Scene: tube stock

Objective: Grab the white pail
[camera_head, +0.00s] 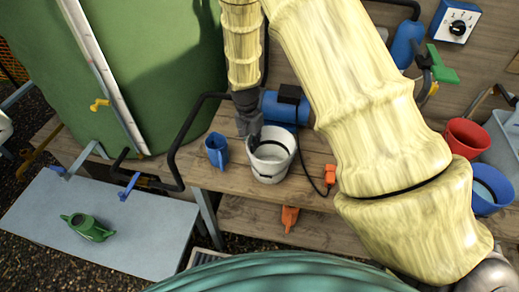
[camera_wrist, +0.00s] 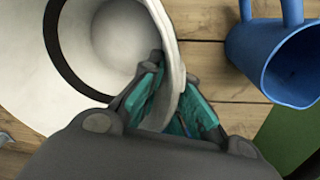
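The white pail (camera_head: 267,170) has a dark band around it and stands on the wooden bench, its open top facing up. In the wrist view the pail (camera_wrist: 85,55) fills the upper left, and I see into its pale inside. My gripper (camera_head: 252,133) reaches down to the pail's far rim. In the wrist view my gripper (camera_wrist: 174,82) straddles the pail wall, one teal-padded finger inside and one outside. Both fingertips lie close against the wall, so it looks shut on the rim.
A blue jug (camera_head: 216,150) stands just left of the pail; it also shows in the wrist view (camera_wrist: 280,55). A blue pump (camera_head: 285,107) is behind the pail. A red pot (camera_head: 467,137) and a blue pail (camera_head: 490,188) are at right. A green watering can (camera_head: 88,227) sits lower left.

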